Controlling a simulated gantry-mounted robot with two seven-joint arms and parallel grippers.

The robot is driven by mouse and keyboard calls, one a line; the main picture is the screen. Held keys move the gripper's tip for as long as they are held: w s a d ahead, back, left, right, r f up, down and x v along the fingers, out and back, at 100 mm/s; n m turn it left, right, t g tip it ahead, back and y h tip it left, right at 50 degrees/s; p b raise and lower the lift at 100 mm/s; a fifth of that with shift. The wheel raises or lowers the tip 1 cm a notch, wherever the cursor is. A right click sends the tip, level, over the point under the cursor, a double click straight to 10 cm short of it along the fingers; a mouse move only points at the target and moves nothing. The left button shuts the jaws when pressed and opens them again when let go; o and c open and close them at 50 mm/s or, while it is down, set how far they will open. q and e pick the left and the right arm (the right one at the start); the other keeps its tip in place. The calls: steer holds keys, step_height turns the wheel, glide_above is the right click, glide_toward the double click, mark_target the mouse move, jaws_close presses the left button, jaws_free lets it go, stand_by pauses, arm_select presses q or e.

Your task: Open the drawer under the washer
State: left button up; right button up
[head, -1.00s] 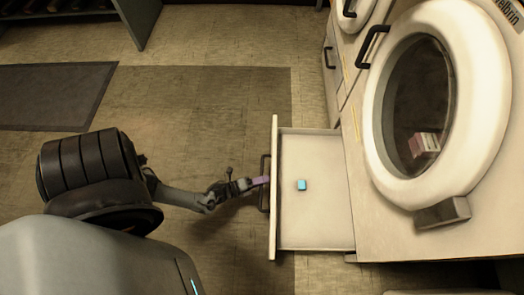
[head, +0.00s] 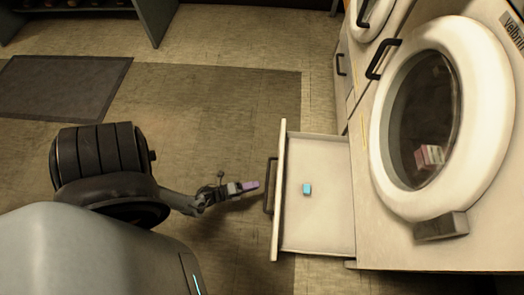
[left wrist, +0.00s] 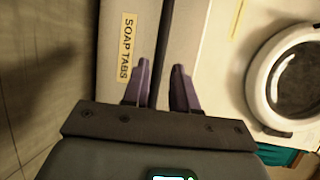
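The drawer (head: 325,148) under the washer (head: 385,245) stands pulled out, its inside in view. A small blue block (head: 307,189) lies in it. Its dark bar handle (head: 269,186) is on the front panel (head: 279,205). My left gripper (head: 257,185), with purple fingers, is just left of the handle with a small gap. In the left wrist view, the fingers (left wrist: 162,88) are spread apart, with a dark bar between them in the picture and a "SOAP TABS" label (left wrist: 128,46) beside it. My right gripper is not in view.
The washer's round door (head: 386,120) is shut, with a pinkish box (head: 429,157) behind the glass. Another appliance stands beyond it. A dark mat (head: 62,88) lies on the floor at the left. The floor beyond my left arm is clear.

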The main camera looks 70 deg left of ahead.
arm_select(q)
steer(key=shift+p+v, duration=0.35)
steer(key=shift+v, duration=1.7)
